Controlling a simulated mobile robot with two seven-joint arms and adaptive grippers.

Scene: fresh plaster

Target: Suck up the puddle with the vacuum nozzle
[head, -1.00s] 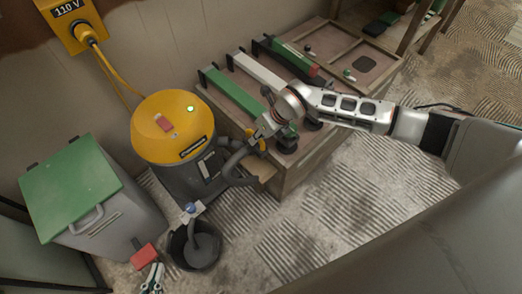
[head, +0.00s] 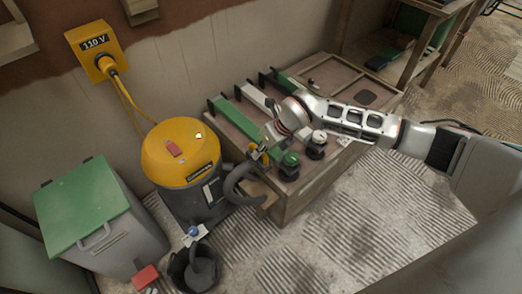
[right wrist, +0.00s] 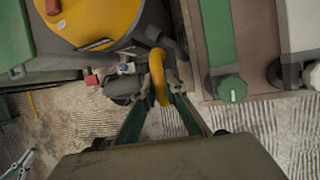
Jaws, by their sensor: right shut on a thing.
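The vacuum (head: 180,160) has a yellow top and a dark grey body and stands by the wall. Its dark curved hose (head: 240,180) leads to my right gripper (head: 263,156). That gripper is shut on the yellow nozzle handle (right wrist: 158,78), at the front left corner of the low wooden bench. In the right wrist view the handle sits between the green fingers. The nozzle's mouth is hidden. No puddle can be made out. Pale and green tips that look like my left gripper (right wrist: 20,164) show at the lower left; their opening is unclear.
The wooden bench (head: 320,188) carries green and white bars and round knobs. A grey bin with a green lid (head: 82,205) stands left, and a dark bucket (head: 194,272) in front. A cable runs to the yellow 110 V box (head: 92,45). Ridged floor lies open at front right.

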